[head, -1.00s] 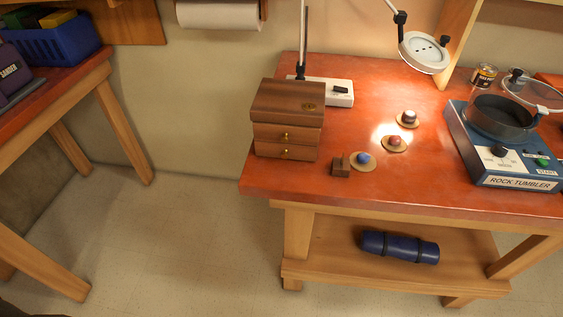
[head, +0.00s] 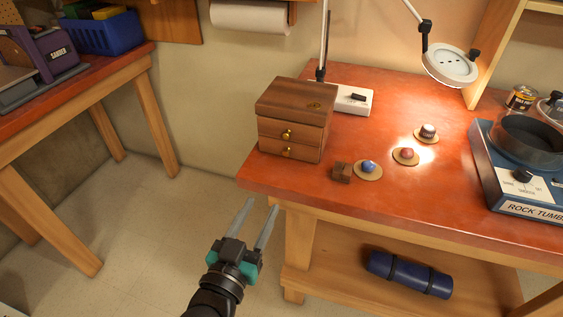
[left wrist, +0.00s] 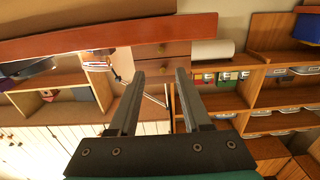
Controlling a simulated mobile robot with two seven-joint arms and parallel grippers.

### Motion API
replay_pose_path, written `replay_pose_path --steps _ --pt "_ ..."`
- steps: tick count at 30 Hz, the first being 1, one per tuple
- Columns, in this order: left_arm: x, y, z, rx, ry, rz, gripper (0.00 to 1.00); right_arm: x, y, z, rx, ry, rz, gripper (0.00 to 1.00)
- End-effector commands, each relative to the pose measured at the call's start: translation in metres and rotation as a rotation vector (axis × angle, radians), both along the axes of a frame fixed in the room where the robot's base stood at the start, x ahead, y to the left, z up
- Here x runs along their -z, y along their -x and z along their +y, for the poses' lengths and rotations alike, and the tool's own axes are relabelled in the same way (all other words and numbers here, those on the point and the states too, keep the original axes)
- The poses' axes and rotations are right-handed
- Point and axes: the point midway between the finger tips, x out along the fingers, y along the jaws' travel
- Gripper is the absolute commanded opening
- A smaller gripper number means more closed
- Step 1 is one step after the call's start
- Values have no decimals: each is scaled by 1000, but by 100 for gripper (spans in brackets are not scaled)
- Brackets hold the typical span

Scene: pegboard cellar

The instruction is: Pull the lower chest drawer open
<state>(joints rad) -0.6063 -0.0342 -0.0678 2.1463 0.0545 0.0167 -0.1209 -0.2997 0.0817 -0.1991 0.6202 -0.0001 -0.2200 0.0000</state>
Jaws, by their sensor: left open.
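A small brown wooden chest (head: 293,97) stands at the left end of the red workbench top. Its lower drawer (head: 303,155) has a brass knob (head: 286,152) and looks shut, as does the upper drawer (head: 306,136). My left gripper (head: 262,204) is open and empty, in front of and below the bench's front edge, apart from the chest. In the left wrist view, the picture is upside down; the chest's drawer fronts (left wrist: 178,55) show beyond the open fingers (left wrist: 160,73). My right gripper is out of view.
The workbench edge (head: 380,220) lies between my left gripper and the chest. A small dark wooden block (head: 341,171) and polished stones on round discs sit right of the chest. A rock tumbler (head: 520,175) stands far right. The floor left of the bench is clear.

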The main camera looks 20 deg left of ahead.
Motion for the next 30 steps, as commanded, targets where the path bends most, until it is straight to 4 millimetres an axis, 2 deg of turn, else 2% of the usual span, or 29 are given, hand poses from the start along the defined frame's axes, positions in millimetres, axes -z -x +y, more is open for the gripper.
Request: replay_pose_path --steps 3,8,23,30 --pt "-7 -3 1 -4 1 -16 49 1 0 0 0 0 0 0" --pt "-6 -18 0 -4 1 -17 49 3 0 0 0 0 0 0" --pt "-5 -90 -2 -3 1 -16 49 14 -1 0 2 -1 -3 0" --pt "-5 -124 -3 -3 1 -14 49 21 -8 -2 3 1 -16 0"
